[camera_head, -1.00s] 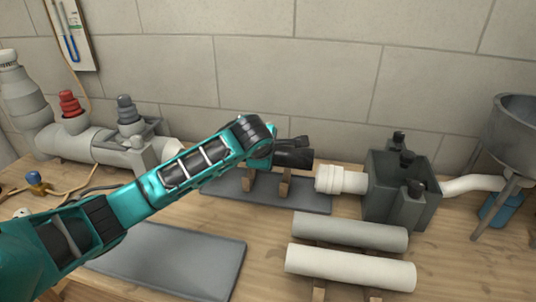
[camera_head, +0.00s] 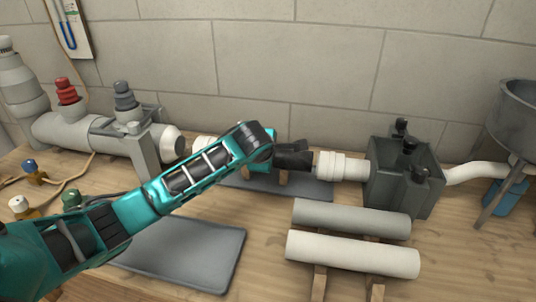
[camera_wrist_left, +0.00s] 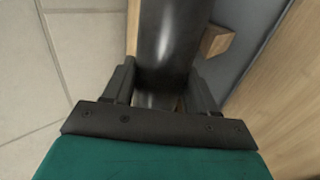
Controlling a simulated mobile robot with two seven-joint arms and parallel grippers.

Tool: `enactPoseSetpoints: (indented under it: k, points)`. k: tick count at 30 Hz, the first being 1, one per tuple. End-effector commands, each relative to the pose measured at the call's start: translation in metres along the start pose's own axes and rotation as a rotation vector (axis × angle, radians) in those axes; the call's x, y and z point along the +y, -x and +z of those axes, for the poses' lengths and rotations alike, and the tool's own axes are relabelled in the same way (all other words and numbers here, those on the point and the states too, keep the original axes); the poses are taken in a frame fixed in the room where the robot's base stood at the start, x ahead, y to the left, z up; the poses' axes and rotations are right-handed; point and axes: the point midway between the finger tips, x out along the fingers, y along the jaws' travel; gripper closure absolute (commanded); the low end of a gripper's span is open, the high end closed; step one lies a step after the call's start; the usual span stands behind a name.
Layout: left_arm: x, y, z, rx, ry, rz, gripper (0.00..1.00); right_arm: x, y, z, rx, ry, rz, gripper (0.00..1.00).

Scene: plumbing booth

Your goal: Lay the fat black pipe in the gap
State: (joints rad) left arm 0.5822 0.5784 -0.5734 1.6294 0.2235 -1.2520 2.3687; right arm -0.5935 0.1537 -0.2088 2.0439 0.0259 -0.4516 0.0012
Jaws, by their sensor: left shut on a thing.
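My left gripper (camera_wrist_left: 161,100) is shut around the fat black pipe (camera_wrist_left: 168,40), which runs between its fingers in the left wrist view. In the head view the pipe's right end (camera_head: 295,155) shows just left of the white collar (camera_head: 328,166) on the dark grey box. I cannot tell whether the pipe and collar touch. My left forearm and wrist hide the rest of the pipe and most of the gap. A white pipe end (camera_head: 204,145) shows left of my wrist, near the grey pipe run. A wooden support (camera_wrist_left: 217,41) stands beside the pipe. My right gripper is not in view.
A grey pipe (camera_head: 350,218) and a white pipe (camera_head: 352,254) lie on wooden rests at the front right. A grey mat (camera_head: 185,255) lies bare at the front. The dark grey box (camera_head: 402,178) stands right; a wall stands behind.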

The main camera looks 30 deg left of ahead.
Motion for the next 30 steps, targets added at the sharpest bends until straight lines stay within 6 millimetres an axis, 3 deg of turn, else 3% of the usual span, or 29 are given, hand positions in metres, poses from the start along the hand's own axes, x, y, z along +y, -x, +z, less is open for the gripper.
enactPoseSetpoints:
  k: [4, 5, 13, 23, 30]
  points:
    - [0.0, 0.0, 0.0, 0.0, 0.0, 0.001, 0.77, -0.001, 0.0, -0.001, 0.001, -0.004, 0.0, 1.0]
    - [0.001, 0.0, 0.0, 0.0, 0.0, 0.001, 0.41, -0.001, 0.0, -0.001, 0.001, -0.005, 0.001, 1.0]
    - [0.0, 0.0, 0.0, 0.0, 0.0, 0.0, 0.16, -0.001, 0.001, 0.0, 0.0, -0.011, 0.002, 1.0]
    - [0.0, 0.003, 0.0, 0.0, 0.0, -0.001, 0.13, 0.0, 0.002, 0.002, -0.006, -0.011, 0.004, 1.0]
    - [0.001, 0.034, 0.001, -0.003, -0.001, -0.001, 0.13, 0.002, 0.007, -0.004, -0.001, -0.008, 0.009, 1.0]
